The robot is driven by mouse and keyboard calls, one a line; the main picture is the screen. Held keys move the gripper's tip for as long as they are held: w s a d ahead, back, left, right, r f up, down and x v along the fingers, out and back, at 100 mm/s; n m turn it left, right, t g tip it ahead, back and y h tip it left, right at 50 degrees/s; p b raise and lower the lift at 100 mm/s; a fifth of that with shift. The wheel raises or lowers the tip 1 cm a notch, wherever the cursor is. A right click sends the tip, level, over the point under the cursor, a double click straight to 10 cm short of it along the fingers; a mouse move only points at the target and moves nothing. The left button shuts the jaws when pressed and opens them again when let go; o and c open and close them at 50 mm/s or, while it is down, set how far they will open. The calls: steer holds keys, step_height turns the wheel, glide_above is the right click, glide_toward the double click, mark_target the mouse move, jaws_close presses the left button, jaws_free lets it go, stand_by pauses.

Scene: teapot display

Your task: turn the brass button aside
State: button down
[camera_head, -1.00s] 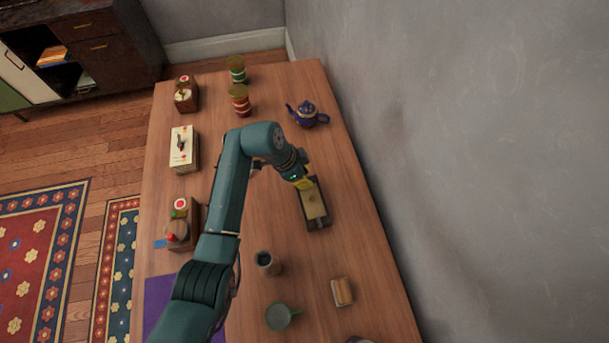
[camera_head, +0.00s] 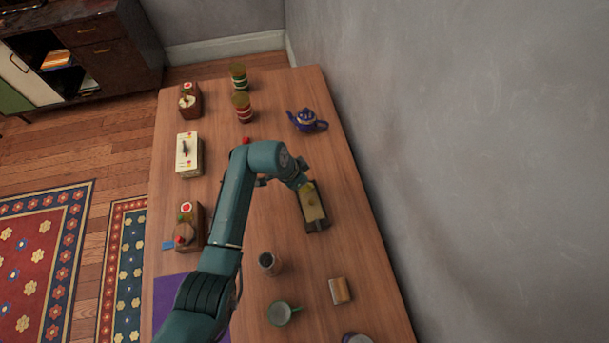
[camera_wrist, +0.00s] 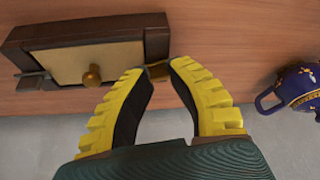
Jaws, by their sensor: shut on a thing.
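A dark wooden box with a pale panel (camera_wrist: 72,60) lies on the table, and it also shows in the head view (camera_head: 314,212). A round brass knob (camera_wrist: 92,76) stands on the panel. The brass button (camera_wrist: 158,70) is at the right end of the box's near edge in the wrist view, partly hidden by my fingertips. My gripper (camera_wrist: 160,74), with yellow-backed dark fingers, is shut on the button. In the head view my wrist covers the far end of the box, and the button cannot be made out.
A blue teapot (camera_head: 307,121) stands beyond the box; it also shows close to the right of my fingers in the wrist view (camera_wrist: 294,88). A grey wall (camera_head: 450,170) runs along the right. A small wood-and-white block (camera_head: 340,291), a green cup (camera_head: 281,313) and a jar (camera_head: 268,263) stand nearer.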

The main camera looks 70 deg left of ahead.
steer(key=n+p, duration=0.1)
steer(key=p, duration=0.1)
steer(key=n+y+p, duration=0.1)
steer(key=n+p, duration=0.1)
steer(key=shift+d+r+n+g, duration=0.2)
steer(key=shift+n+g, duration=0.1)
steer(key=n+g+y+p, duration=0.1)
steer(key=n+p, duration=0.2)
steer(key=shift+f+n, duration=0.1)
steer(key=shift+n, duration=0.2)
steer(key=n+g+y+p, duration=0.1)
steer(key=n, duration=0.2)
steer(key=shift+w+f+n+p, duration=0.1)
steer(key=shift+f+n+p, duration=0.05)
steer(key=shift+n+p, duration=0.2)
steer(key=shift+f+n+g, duration=0.1)
steer(key=shift+n+g, duration=0.7)
steer(key=shift+n, duration=1.25)
steer(key=c, duration=0.9)
jaws_free()
steer(key=shift+w+d, duration=0.1)
